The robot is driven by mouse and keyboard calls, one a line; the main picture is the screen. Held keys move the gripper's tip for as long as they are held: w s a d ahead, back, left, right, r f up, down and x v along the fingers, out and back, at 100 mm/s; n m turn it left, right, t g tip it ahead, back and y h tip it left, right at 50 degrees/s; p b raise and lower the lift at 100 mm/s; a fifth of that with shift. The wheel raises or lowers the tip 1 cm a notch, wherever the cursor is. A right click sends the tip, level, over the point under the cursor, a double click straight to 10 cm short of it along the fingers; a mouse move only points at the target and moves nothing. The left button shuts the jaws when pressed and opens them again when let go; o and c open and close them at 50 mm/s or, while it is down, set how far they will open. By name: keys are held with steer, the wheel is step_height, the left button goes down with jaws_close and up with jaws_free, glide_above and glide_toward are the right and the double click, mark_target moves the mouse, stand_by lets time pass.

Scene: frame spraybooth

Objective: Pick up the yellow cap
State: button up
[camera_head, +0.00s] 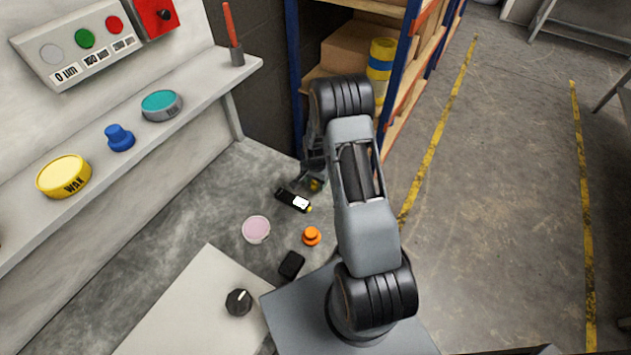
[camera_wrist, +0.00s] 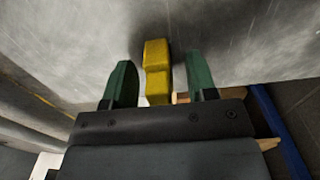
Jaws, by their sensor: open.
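A small yellow piece, which looks like the yellow cap (camera_wrist: 157,54), stands out between my fingers in the wrist view. It has two blocky parts, and its lower end runs down towards the palm. My gripper (camera_wrist: 161,66) is open, with a green finger on each side of it and a visible gap to each. In the head view my gripper (camera_head: 314,172) is low over the grey surface, mostly hidden by my arm. A bit of yellow (camera_head: 315,186) shows beneath it.
A black device (camera_head: 293,200) with a white label and yellow tip lies close by. A pink-topped tub (camera_head: 256,229), an orange knob (camera_head: 311,236) and a black block (camera_head: 291,265) are nearer. A shelving rack (camera_head: 293,50) stands behind. A yellow wax tin (camera_head: 64,176) sits on the left ledge.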

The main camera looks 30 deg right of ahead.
jaws_close()
steer(key=shift+r, duration=0.1)
stand_by(0.3)
